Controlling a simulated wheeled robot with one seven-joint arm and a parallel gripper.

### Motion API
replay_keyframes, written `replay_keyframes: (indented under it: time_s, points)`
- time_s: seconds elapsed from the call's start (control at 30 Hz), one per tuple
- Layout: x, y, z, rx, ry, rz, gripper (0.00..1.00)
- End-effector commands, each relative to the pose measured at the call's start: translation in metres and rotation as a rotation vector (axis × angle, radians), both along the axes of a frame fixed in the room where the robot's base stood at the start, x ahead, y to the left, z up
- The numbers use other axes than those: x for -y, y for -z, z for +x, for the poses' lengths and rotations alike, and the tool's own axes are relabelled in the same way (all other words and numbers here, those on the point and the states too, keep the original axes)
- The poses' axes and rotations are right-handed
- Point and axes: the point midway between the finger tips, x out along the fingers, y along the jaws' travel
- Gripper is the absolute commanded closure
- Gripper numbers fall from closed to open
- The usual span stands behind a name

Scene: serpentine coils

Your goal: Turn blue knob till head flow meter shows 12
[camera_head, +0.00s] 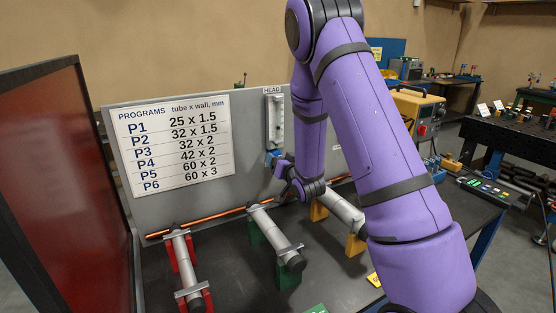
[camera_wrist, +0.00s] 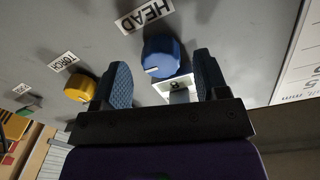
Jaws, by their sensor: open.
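The blue knob (camera_wrist: 161,57) is on the grey panel in the wrist view, beside a HEAD label (camera_wrist: 145,14), with a pale pointer mark on its edge. A small white plate marked with a digit, seemingly 8, is next to it, partly hidden by my gripper. My gripper (camera_wrist: 162,84) is open, its two fingers apart, with the knob just beyond and between the fingertips. I cannot tell if they touch it. In the head view the HEAD flow meter (camera_head: 275,122) is a clear upright tube on the panel; its reading is too small to make out. My gripper (camera_head: 277,160) shows below it.
A yellow knob (camera_wrist: 80,88) labelled TORCH is left of my gripper in the wrist view. A programs chart (camera_head: 175,143) hangs on the panel. Grey tubes on red, green and yellow stands and a copper rod (camera_head: 205,222) lie along the bench. A dark red screen (camera_head: 65,190) stands at left.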

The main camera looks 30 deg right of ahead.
Motion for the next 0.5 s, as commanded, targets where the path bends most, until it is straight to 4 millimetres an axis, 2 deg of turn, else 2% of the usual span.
replay_keyframes:
  time_s: [0.3, 0.5]
  points:
    - [-0.002, 0.0, -0.059, -0.002, 0.001, 0.0, 0.33]
    - [-0.003, 0.0, -0.085, -0.001, 0.002, 0.001, 0.33]
